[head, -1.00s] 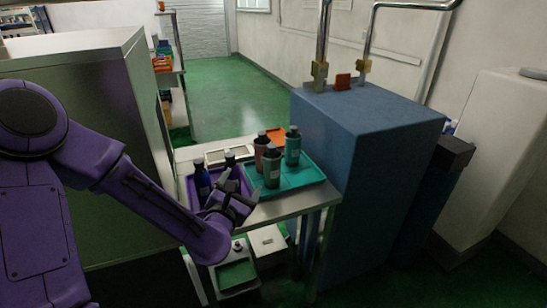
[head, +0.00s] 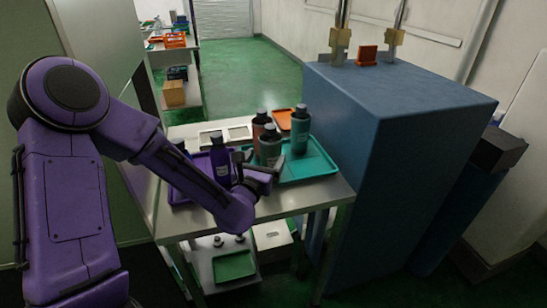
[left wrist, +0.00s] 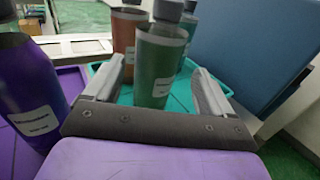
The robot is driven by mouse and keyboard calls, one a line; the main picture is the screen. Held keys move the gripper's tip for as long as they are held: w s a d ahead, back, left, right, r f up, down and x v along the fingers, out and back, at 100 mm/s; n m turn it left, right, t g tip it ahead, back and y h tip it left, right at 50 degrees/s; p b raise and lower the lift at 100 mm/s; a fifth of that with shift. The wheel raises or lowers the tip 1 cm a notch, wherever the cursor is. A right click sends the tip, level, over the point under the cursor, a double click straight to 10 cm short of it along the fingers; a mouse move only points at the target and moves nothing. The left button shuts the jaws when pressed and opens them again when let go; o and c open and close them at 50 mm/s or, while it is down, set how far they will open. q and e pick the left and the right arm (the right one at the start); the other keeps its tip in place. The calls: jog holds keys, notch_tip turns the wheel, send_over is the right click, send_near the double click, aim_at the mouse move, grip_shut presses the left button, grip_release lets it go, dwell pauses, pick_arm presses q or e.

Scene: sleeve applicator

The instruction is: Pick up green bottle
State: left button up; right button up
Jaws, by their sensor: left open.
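The green bottle (head: 270,146), a greyish-green bottle with a dark cap and pale label, stands upright at the near left of the teal tray (head: 318,165). My left gripper (head: 262,164) is open at its near side. In the left wrist view the green bottle (left wrist: 158,68) appears between the two spread fingers of my left gripper (left wrist: 158,76), with gaps on both sides. Its base is partly hidden. A brown bottle (head: 259,125) and a teal bottle (head: 300,130) stand close behind it. My right gripper is out of view.
A purple bottle (head: 220,162) stands on the purple tray (head: 177,194), left of my gripper; another dark bottle is partly hidden by my arm. A small orange tray (head: 283,118) lies behind. The large blue cabinet (head: 400,150) stands right of the metal table (head: 325,190).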

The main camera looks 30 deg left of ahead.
aim_at(273, 143)
pick_arm(q)
jog(key=shift+x, duration=1.25)
jog(key=p+x, duration=0.2)
jog(key=x, duration=0.3)
jog(key=shift+w+a+f, duration=0.1)
jog(key=shift+w+f, duration=0.05)
jog(key=shift+w, duration=0.1)
jog(key=shift+s, duration=0.1)
jog(key=c, duration=1.3)
